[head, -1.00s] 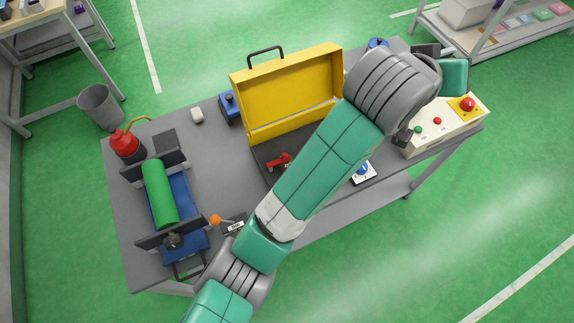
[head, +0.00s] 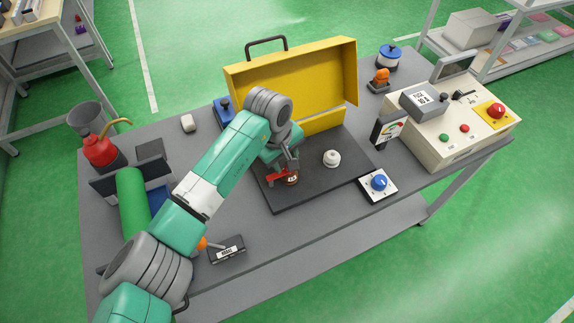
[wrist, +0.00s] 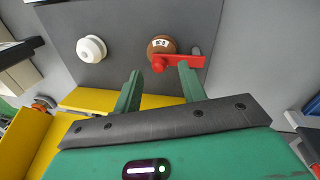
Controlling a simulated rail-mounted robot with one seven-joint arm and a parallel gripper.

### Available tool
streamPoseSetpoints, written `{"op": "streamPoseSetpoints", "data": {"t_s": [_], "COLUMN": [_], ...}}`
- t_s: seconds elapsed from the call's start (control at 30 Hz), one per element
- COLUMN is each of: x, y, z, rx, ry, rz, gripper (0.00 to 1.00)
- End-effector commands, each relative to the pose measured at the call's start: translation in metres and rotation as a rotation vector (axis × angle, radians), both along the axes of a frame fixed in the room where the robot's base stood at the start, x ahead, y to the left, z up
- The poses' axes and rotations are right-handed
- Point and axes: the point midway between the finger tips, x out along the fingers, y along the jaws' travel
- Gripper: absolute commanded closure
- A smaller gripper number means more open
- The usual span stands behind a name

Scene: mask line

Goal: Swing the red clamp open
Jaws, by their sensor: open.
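The red clamp (head: 279,178) lies on the dark plate in front of the yellow case, partly hidden by my gripper in the head view. In the wrist view, the red clamp (wrist: 182,61) is a flat bar with a rounded end, lying across the edge of a brown round part (wrist: 161,44) with a small label. A grey pin (wrist: 196,51) stands near the bar's other end. My gripper (wrist: 160,72) is open, with its two green fingertips apart and close to the bar. I cannot tell whether they touch it. It also shows in the head view (head: 290,165), low over the plate.
A white knob (head: 332,158) sits on the dark plate (head: 325,184) right of the clamp. The yellow case (head: 295,90) rises behind. A blue-knob box (head: 379,183), a dial (head: 389,129) and a control console (head: 455,135) stand at right. A green roller (head: 132,203) is at left.

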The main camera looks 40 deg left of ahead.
Motion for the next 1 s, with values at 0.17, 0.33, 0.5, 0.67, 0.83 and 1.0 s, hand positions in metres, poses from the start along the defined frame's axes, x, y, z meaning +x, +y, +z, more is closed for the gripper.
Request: {"op": "streamPoseSetpoints", "data": {"t_s": [0.17, 0.33, 0.5, 0.67, 0.83, 1.0], "x": [0.004, 0.005, 0.005, 0.005, 0.005, 0.004], "y": [-0.001, -0.001, -0.001, -0.001, -0.002, -0.005], "z": [-0.021, -0.023, -0.022, -0.022, -0.021, -0.016], "rx": [0.001, 0.001, 0.001, 0.001, 0.001, -0.004], "ry": [-0.001, -0.002, -0.002, -0.002, -0.002, 0.000], "rz": [-0.001, -0.002, -0.002, -0.002, -0.005, -0.044], "gripper": [0.59, 0.59, 0.69, 1.00, 1.00, 1.00]}}
